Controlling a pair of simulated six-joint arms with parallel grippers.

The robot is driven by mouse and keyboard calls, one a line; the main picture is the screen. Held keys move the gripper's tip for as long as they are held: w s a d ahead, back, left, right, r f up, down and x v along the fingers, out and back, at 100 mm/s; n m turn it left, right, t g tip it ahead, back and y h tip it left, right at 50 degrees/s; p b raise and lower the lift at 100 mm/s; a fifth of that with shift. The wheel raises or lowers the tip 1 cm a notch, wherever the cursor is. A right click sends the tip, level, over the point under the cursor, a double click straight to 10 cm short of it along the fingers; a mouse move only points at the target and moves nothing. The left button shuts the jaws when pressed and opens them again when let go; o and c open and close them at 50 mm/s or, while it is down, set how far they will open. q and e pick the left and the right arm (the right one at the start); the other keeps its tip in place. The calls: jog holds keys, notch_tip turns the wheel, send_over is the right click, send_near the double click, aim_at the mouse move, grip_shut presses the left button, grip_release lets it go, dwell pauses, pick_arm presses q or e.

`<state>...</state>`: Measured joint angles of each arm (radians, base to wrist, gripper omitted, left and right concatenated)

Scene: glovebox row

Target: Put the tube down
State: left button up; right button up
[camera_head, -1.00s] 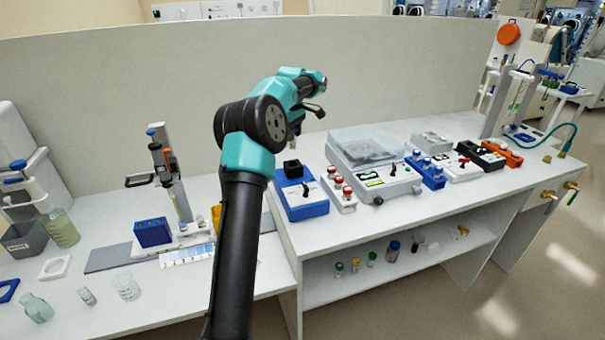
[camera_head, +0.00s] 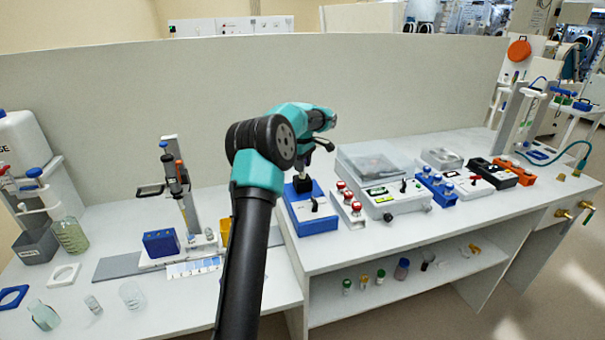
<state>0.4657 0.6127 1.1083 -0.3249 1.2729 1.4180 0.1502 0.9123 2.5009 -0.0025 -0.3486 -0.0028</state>
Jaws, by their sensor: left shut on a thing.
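My left arm reaches up the middle of the view. Its gripper (camera_head: 318,148) is seen from behind at a low angle, with small dark jaws just above the black cup (camera_head: 302,183) of a blue mixer (camera_head: 311,212). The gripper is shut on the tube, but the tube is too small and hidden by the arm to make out. I cannot tell whether it touches the cup. My right gripper is out of view.
A rack with red-capped tubes (camera_head: 349,205) and a grey device (camera_head: 396,200) stand right of the mixer. A blue rack (camera_head: 437,188) is further right. A pipette stand (camera_head: 187,200) is at left. The lower shelf (camera_head: 410,280) holds several small vials.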

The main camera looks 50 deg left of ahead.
pick_arm(q)
jog(key=shift+f, duration=1.85)
jog(key=shift+f, duration=0.15)
jog(key=o, duration=1)
notch_tip(320, 180, up, 12)
jog(key=shift+r, duration=0.2)
